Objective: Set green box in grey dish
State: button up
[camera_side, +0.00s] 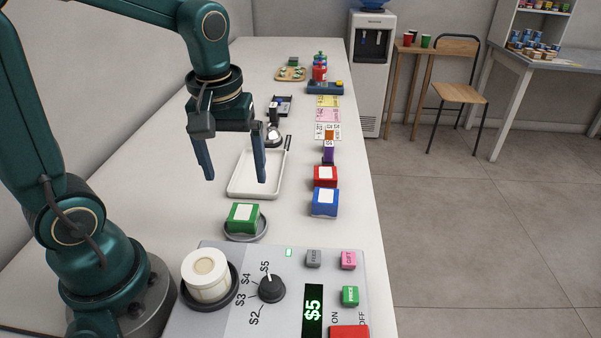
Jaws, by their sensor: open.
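The green box (243,217) with a white label on top sits in the small round grey dish (246,237) on the white counter. The dish's near rim shows below the box. It is level as far as I can see. My gripper (236,178) is above and beyond the box, pointing down, with its two dark blue fingers spread wide. Nothing is between the fingers. The gripper and the box are apart.
A white tray (240,192) lies behind the dish. A red box (325,177) and a blue box (324,203) stand to the right. A grey control panel (233,315) and a cream cylinder in a dark holder (207,275) are in front.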

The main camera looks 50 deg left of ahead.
jog(key=s+d+r+m+t+h, duration=0.1)
jog(key=s+d+r+m+t, duration=0.2)
jog(key=m, duration=0.6)
jog(key=s+d+t, duration=0.1)
jog(key=s+d, duration=0.1)
jog(key=s, duration=0.1)
jog(key=shift+d+r+t, duration=0.15)
jog(key=shift+d+t, duration=0.1)
jog(key=shift+t, duration=0.05)
